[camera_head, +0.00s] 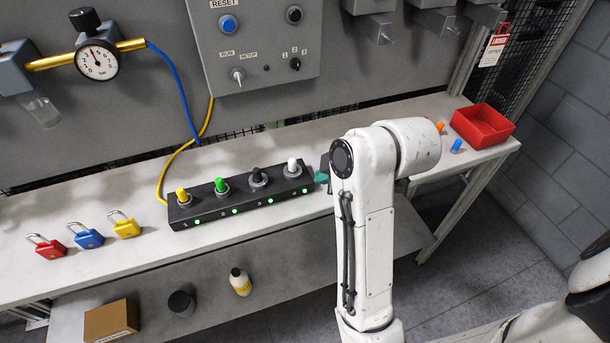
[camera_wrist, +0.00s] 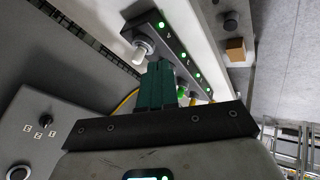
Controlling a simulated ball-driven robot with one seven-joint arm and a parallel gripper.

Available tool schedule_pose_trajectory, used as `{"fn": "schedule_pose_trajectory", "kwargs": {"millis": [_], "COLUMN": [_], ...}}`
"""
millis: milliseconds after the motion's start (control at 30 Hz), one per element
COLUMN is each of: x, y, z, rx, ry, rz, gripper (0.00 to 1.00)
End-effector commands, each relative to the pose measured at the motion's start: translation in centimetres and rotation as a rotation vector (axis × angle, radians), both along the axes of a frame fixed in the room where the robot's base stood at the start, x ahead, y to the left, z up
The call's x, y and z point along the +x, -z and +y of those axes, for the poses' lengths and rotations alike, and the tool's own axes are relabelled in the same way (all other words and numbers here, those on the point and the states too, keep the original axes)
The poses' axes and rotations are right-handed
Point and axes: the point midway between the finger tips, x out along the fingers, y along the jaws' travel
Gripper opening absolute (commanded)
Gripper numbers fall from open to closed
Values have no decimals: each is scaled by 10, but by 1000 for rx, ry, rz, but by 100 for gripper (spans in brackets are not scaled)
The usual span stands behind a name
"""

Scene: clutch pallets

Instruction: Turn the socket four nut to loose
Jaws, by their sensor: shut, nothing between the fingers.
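A black socket bar (camera_head: 240,212) lies on the bench with yellow, green, black and white plugs in a row, each in a grey collar. The white plug (camera_head: 292,165) is at the right end, and its grey collar nut (camera_head: 292,172) looks seated at its base. In the wrist view the white plug (camera_wrist: 139,55) stands just left of my fingertips, with its grey collar (camera_wrist: 145,43) behind it. My gripper (camera_head: 321,177) is shut and empty, its teal fingers (camera_wrist: 157,88) together beside the bar's right end. They hide the black plug in the wrist view. The nut's markings are too small to read.
Red, blue and yellow padlocks (camera_head: 88,238) lie left of the bar. A grey control panel (camera_head: 255,45) hangs behind it, with a yellow cable (camera_head: 182,150) beside. A red tray (camera_head: 483,125) is at the right. My arm covers part of the bench.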

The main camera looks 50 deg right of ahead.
Motion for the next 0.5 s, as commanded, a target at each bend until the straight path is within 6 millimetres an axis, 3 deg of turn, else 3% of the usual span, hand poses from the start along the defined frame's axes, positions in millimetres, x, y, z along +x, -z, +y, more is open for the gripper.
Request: {"fn": "schedule_pose_trajectory", "kwargs": {"millis": [67, 500], "x": [2, 12], "y": [14, 20], "z": [-1, -4], "rx": [-3, -10], "ry": [0, 0], "rz": [7, 0], "gripper": [0, 0]}}
